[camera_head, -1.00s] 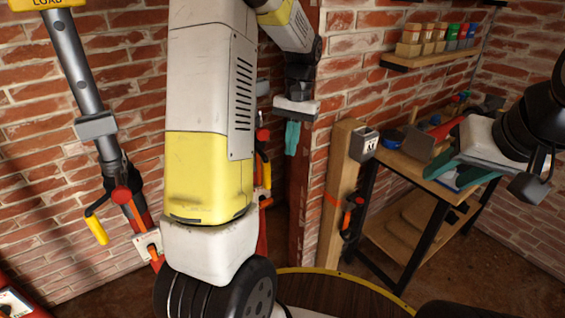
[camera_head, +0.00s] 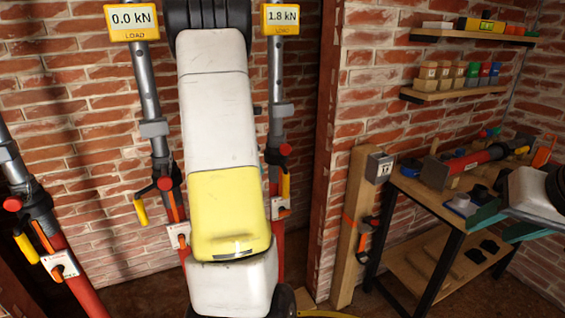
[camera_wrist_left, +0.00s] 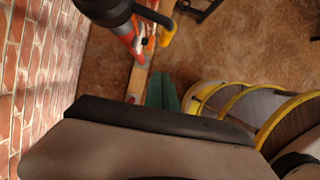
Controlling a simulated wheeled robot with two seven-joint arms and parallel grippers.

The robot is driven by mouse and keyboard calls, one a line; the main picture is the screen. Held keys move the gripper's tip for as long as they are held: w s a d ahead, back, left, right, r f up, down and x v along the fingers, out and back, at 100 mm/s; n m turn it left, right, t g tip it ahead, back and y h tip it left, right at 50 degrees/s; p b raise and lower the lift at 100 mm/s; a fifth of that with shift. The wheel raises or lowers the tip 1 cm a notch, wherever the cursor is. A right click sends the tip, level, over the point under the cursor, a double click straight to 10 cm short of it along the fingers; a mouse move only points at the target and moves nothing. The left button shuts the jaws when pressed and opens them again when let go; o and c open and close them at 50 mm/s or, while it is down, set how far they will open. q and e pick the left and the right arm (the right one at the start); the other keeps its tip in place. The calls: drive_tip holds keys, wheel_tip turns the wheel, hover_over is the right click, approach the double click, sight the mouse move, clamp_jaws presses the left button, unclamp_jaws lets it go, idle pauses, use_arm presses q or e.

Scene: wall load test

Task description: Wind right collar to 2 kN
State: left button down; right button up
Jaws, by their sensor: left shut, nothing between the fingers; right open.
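The right prop's yellow load display (camera_head: 281,18) reads 1.8 kN in the head view. Below it, its collar (camera_head: 283,152) has a red knob and a hanging yellow handle (camera_head: 285,187), just right of my large white and yellow arm. My left gripper is hidden in the head view. In the left wrist view its teal fingers (camera_wrist_left: 162,91) are shut and empty. A collar with a yellow handle (camera_wrist_left: 168,32) is beyond them, apart; I cannot tell which prop it is on. My right gripper (camera_head: 505,224) is open and empty beside the workbench.
The middle prop's display (camera_head: 131,20) reads 0.0 kN. Another prop (camera_head: 32,205) stands at far left. A wooden post (camera_head: 352,225) with an orange strap, the workbench (camera_head: 425,194) with tools, and shelves (camera_head: 455,93) are at right. A yellow-rimmed round thing (camera_wrist_left: 235,100) lies near the left fingers.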

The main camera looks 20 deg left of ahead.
use_arm(q)
drive_tip(key=w+d+f, duration=0.3)
drive_tip(key=w+f, duration=0.2)
drive_tip(key=f, duration=0.1)
drive_tip(key=shift+d, duration=0.4)
drive_tip(key=shift+w+d, duration=0.55)
drive_tip(key=shift+d, duration=0.05)
